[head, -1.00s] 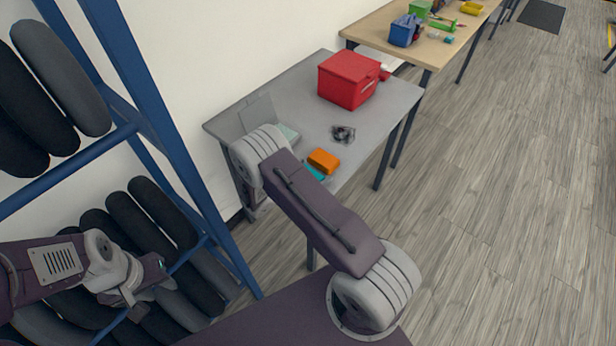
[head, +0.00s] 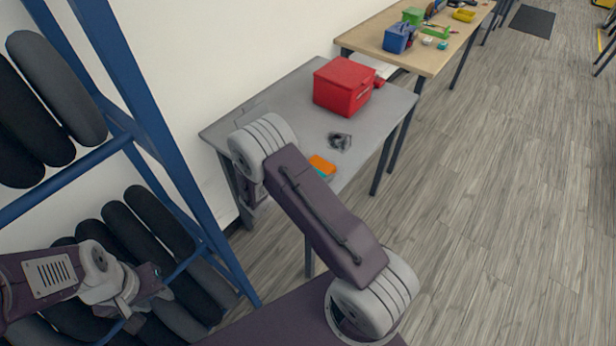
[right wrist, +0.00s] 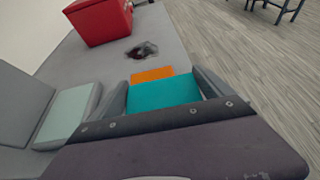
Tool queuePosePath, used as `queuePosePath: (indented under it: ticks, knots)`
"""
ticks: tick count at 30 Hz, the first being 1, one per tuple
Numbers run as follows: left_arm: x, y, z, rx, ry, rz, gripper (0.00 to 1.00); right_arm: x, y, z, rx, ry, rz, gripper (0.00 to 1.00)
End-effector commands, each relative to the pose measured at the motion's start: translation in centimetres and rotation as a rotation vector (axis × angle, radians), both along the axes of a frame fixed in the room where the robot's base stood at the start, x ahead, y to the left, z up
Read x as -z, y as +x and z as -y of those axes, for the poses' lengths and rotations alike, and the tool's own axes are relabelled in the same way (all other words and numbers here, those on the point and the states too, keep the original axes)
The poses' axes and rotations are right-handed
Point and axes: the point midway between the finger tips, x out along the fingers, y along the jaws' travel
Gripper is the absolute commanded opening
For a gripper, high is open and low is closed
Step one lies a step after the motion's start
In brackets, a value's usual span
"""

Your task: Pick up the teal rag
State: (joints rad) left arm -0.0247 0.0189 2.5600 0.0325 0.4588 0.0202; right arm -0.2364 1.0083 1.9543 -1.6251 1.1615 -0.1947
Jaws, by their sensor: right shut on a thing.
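The teal rag (right wrist: 163,93) lies between the two fingers of my right gripper (right wrist: 162,84) in the right wrist view, and the gripper is shut on it. I cannot tell whether the rag is clear of the grey table (right wrist: 180,50). In the head view only a sliver of the teal rag (head: 323,177) shows past my right forearm, which hides the right gripper. An orange item (right wrist: 152,74) sits just beyond the rag. My left gripper (head: 148,305) is at the lower left, in front of the rack, and its jaws are unclear.
A red box (head: 343,86) and a small dark item (head: 340,141) are on the table. A pale green block (right wrist: 68,115) and grey panels are left of the right gripper. A blue rack (head: 160,110) with black tyres stands left.

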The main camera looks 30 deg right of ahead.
Motion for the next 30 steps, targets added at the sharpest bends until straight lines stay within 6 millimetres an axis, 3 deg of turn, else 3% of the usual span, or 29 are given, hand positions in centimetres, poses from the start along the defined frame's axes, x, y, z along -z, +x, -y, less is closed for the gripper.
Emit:
queuePosePath:
  ticks: [6, 12, 25, 30]
  knots:
    - [0.3, 0.0, 0.0, 0.000, 0.000, 0.000, 0.36, -3.2, -3.8, 3.8, 0.004, 0.000, 0.001, 0.51]
    - [0.5, 0.0, 0.0, 0.000, 0.000, 0.000, 0.36, -5.3, -6.3, 6.3, 0.002, 0.001, 0.002, 0.51]
    - [0.5, 0.0, 0.0, 0.000, 0.000, 0.000, 0.36, -6.0, -7.1, 7.0, -0.006, 0.000, 0.000, 0.51]
    - [0.5, 0.0, 0.0, 0.000, 0.000, 0.000, 0.36, -5.0, -7.3, 6.7, -0.050, 0.000, -0.003, 0.51]
